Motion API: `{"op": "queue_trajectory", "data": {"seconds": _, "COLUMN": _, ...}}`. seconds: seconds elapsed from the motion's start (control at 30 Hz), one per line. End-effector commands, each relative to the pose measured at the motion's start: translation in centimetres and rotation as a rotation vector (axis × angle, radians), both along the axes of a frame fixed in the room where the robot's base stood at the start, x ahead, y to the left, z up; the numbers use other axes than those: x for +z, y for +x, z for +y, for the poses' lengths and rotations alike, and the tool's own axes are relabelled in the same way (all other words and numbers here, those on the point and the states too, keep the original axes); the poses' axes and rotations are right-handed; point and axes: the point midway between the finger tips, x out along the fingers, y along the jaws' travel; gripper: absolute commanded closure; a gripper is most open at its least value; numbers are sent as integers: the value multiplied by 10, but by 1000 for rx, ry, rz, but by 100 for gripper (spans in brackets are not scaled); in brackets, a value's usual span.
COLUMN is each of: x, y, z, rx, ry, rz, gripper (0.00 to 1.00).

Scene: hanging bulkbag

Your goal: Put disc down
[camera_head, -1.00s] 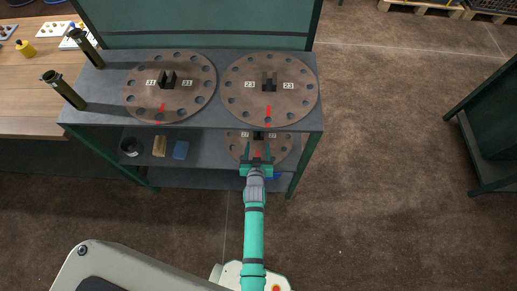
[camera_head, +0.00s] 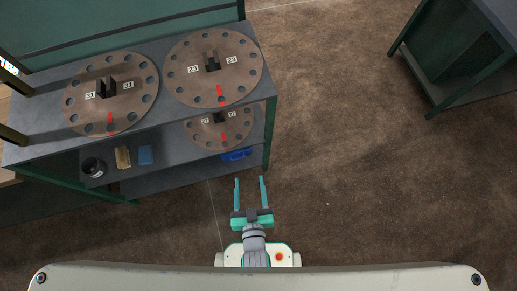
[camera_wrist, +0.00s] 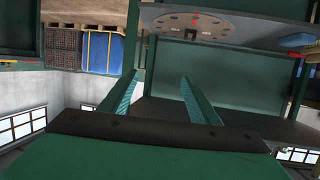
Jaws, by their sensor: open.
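Three brown discs with holes and red marks rest on a dark shelf unit. Disc 31 (camera_head: 88,118) and disc 23 (camera_head: 235,80) lie on the top shelf. The third, smaller-looking disc (camera_head: 207,138) lies on the shelf below, with its number too small to read surely. A disc also shows in the wrist view (camera_wrist: 213,30). My gripper (camera_head: 250,181) is open and empty, with its two fingers pointing toward the shelf. It is in front of the unit and apart from every disc.
A black round pot (camera_head: 93,167), a tan block (camera_head: 123,157) and a blue block (camera_head: 146,154) sit on the lower shelf. A blue item (camera_head: 238,155) lies lower.

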Motion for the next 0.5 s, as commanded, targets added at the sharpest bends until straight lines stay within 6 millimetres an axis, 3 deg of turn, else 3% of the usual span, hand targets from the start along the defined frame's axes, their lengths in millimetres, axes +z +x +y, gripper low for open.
{"op": "queue_trajectory", "data": {"seconds": 0.03, "x": 15, "y": -17, "z": -6, "rx": -15, "ry": -1, "rz": -2, "gripper": 44}}
{"op": "queue_trajectory", "data": {"seconds": 0.2, "x": 69, "y": -59, "z": -19, "rx": -58, "ry": -2, "rz": -26, "gripper": 44}}
{"op": "queue_trajectory", "data": {"seconds": 0.33, "x": 104, "y": -79, "z": -26, "rx": -84, "ry": -3, "rz": -43, "gripper": 44}}
{"op": "queue_trajectory", "data": {"seconds": 0.5, "x": 131, "y": -92, "z": -31, "rx": -101, "ry": -5, "rz": -55, "gripper": 44}}
